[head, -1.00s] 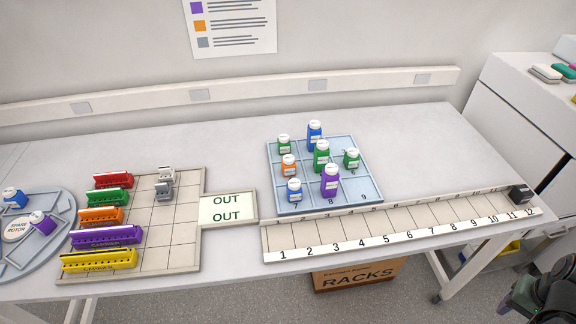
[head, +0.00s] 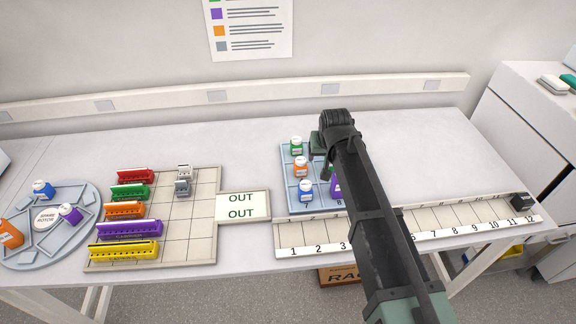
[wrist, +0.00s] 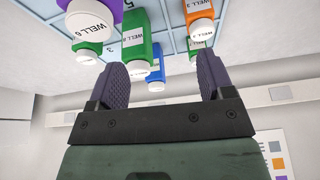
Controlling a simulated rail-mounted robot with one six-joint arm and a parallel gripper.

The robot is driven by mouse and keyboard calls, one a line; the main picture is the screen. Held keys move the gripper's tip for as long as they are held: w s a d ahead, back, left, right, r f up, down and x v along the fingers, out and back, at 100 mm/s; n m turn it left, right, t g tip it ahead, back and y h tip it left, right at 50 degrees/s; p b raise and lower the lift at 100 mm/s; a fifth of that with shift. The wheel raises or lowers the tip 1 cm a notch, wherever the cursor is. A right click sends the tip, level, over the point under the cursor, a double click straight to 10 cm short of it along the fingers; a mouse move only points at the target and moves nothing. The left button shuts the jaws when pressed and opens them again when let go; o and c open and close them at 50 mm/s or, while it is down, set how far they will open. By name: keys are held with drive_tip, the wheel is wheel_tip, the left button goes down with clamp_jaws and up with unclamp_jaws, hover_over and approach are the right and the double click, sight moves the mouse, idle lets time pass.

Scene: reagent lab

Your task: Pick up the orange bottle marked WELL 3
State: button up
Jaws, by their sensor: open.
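An orange bottle (head: 300,169) with a white cap stands upright in the left column of the blue numbered tray (head: 292,209), between a green and a blue bottle. In the wrist view an orange bottle (wrist: 200,14) shows at the upper right, its label reading WELL with a digit too small to be sure of. Another orange bottle (head: 10,235) is on the round spare rotor at far left. My gripper (wrist: 160,66) is open above the tray, its two dark fingers apart and empty. The orange bottle lies beyond the right finger, not between them.
A green bottle (wrist: 136,42) and a blue bottle (wrist: 157,77) appear between the fingers, farther off. A purple bottle (wrist: 90,18) is at upper left. My arm hides the tray's right side in the head view. Coloured racks (head: 124,229) stand left; the rear bench is clear.

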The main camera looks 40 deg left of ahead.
drive_tip(key=n, duration=0.1)
approach(301, 161)
drive_tip(key=f, duration=0.1)
drive_tip(key=b+x, duration=1)
drive_tip(key=x, duration=0.1)
drive_tip(key=shift+w+a+f+b, duration=0.1)
drive_tip(key=shift+w+f+b, duration=0.05)
drive_tip(key=shift+b, duration=0.2)
drive_tip(key=shift+r, duration=0.3)
drive_tip(key=c, duration=1)
drive_tip(key=shift+r+p, duration=0.1)
drive_tip(key=shift+p, duration=0.25)
